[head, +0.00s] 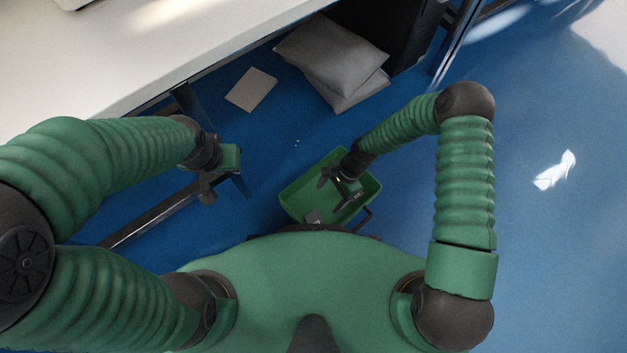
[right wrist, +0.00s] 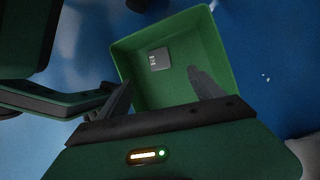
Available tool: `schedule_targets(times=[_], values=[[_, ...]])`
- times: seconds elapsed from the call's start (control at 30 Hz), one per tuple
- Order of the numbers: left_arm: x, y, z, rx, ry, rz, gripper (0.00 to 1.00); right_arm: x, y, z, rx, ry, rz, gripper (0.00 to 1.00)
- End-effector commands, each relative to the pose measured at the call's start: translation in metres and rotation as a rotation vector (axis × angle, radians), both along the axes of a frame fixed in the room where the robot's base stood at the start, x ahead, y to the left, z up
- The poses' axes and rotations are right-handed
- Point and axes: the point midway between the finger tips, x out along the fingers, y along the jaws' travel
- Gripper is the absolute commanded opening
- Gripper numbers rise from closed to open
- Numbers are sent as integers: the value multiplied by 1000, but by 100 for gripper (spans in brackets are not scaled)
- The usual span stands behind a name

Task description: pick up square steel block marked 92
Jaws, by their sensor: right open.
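A small grey square block (right wrist: 159,59) with a dark mark on its top lies on the floor of a green bin (right wrist: 212,50). The mark is too small to read. In the head view the block (head: 313,216) lies near the front corner of the bin (head: 293,199). My right gripper (head: 343,187) is over the bin with its jaws apart and nothing between them. In the right wrist view the two fingers of this gripper (right wrist: 160,88) point into the bin, with the block beyond them. My left gripper (head: 218,189) hangs left of the bin; its jaw opening is unclear.
A white table (head: 130,50) spans the upper left. Grey cushions (head: 330,58) and a flat pale sheet (head: 252,89) lie on the blue floor behind the bin. A black cabinet (head: 405,35) stands at the back. The floor at right is mostly clear, with a white patch (head: 555,170).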

Motion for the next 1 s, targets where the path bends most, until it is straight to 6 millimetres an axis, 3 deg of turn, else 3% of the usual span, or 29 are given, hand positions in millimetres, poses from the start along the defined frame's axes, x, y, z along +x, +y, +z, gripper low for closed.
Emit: schedule_targets(times=[0.1, 0.33, 0.53, 0.7, 0.8, 1.0], values=[[0, 0, -21, 0, -1, 0, 30, -7, 9, -33, 0, 4, 2, 76], [0, 0, -51, 0, 0, 0, 30, -18, 27, -86, 0, 2, 4, 76], [0, 0, -63, 0, 0, 0, 30, -23, 33, -105, -1, 1, 2, 76], [0, 0, -95, 0, 0, 0, 30, -26, 36, -137, 1, 1, 2, 76], [-1, 0, -103, 0, 1, 0, 30, -29, 41, -148, 0, 1, 4, 76], [0, 0, -102, 0, 0, 0, 30, -30, 43, -148, -1, 1, 3, 76]])
